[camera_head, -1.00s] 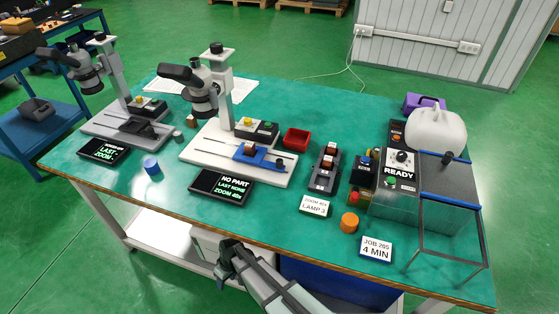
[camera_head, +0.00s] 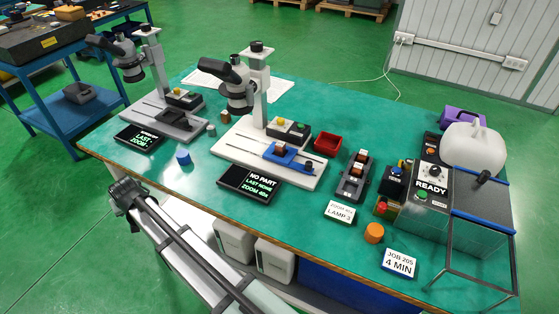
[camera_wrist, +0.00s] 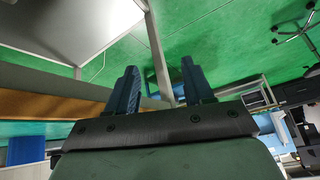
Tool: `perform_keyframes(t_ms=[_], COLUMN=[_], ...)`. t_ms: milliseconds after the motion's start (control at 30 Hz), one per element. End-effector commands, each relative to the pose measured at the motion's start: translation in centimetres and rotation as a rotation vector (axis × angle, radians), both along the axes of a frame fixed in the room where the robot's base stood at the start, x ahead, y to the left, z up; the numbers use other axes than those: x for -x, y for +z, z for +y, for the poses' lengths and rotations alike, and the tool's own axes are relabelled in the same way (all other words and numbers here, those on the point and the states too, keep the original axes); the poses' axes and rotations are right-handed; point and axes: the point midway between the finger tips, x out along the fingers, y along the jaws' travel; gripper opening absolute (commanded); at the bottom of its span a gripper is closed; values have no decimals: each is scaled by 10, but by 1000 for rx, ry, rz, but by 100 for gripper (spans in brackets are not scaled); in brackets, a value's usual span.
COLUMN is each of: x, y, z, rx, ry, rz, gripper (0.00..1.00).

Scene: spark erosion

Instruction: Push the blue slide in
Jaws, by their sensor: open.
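The blue slide (camera_head: 288,157) sits on the white base of the nearer microscope (camera_head: 248,90). A small brown block (camera_head: 281,148) and a dark knob are on the slide. The black display (camera_head: 250,184) in front of that base reads NO PART, LAST NONE, ZOOM 40x. My gripper (camera_head: 128,196) is off the front left edge of the green table, well away from the slide and touching nothing. In the wrist view my gripper (camera_wrist: 162,88) shows two blue fingers spread apart with nothing between them. The slide cannot be made out in the wrist view.
A second microscope with a grey base (camera_head: 165,124) stands at the left. A blue cap (camera_head: 183,158), a red bin (camera_head: 327,143), a block holder (camera_head: 354,178), an orange cap (camera_head: 374,233) and a READY machine (camera_head: 430,185) are on the table (camera_head: 305,215). Its front left strip is clear.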

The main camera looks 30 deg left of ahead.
Motion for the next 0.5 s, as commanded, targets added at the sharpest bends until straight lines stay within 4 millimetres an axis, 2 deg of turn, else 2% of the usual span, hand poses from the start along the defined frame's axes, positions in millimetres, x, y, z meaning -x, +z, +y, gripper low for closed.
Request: perform_keyframes(t_ms=[33,100,267,400,500], x=[1,0,-14,-52,-82], y=[17,35,73,99,106], z=[7,13,16,-2,-21], rx=[-20,-42,-72,-59,-32], ry=[-12,-30,-78,-137,-171], rz=[-1,1,10,25,37], gripper=[52,52,52,52,52])
